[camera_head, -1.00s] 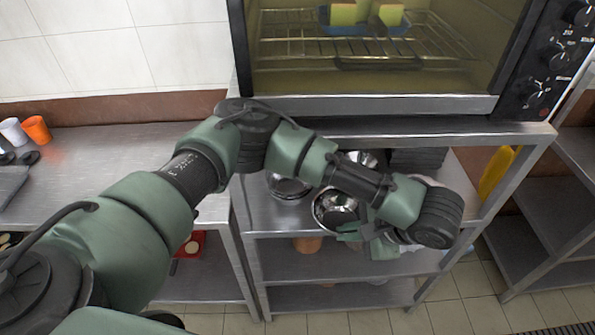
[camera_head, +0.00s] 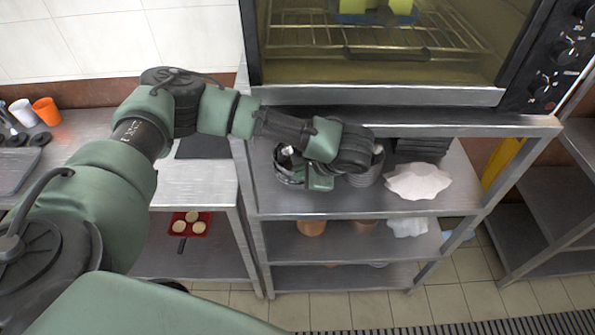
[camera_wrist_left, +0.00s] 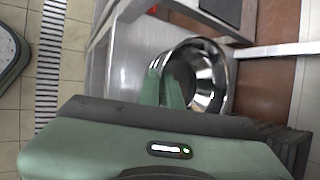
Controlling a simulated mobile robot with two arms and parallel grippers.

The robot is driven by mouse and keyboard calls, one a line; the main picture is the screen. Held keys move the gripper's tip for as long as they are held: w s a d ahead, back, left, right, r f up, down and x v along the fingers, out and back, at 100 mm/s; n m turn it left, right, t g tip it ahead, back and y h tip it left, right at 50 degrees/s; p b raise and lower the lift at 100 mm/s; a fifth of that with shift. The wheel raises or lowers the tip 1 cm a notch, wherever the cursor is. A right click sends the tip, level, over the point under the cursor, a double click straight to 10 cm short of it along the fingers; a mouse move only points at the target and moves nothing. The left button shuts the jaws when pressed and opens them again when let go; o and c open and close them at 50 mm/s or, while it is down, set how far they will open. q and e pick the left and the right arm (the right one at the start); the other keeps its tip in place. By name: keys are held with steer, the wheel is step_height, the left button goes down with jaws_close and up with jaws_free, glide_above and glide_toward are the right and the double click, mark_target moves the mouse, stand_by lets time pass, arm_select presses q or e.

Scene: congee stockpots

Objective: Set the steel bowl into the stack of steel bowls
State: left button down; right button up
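A shiny steel bowl (camera_wrist_left: 207,75) fills the middle of the left wrist view, its rim running between my two green fingers (camera_wrist_left: 162,88). One finger is inside the bowl and one outside, so my left gripper (camera_head: 300,178) appears shut on the rim. In the head view this bowl and steel rims under it (camera_head: 287,176) show at the left of the upper shelf, partly covered by the gripper. I cannot tell whether the held bowl rests fully in them. More steel bowls (camera_head: 372,174) stand to the right, partly behind my wrist. My right gripper is out of view.
An oven (camera_head: 380,96) stands on the rack's top, close above my wrist. White crumpled paper or cloth (camera_head: 418,182) and dark stacked trays (camera_head: 422,148) lie right of the bowls. The front of the upper shelf (camera_head: 350,203) is clear.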

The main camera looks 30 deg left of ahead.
arm_select(q)
steer(key=shift+a+f, duration=0.2)
steer(key=shift+a, duration=0.3)
steer(key=shift+f, duration=0.55)
steer(key=c, duration=2)
jaws_free()
steer(key=shift+d, duration=0.15)
steer(key=o, duration=0.4)
steer(key=shift+d+r, duration=0.25)
steer(key=s+d+b, duration=0.3)
steer(key=d, duration=0.8)
steer(key=shift+s+d+r, duration=0.2)
steer(key=shift+s+d, duration=0.1)
steer(key=shift+s, duration=0.05)
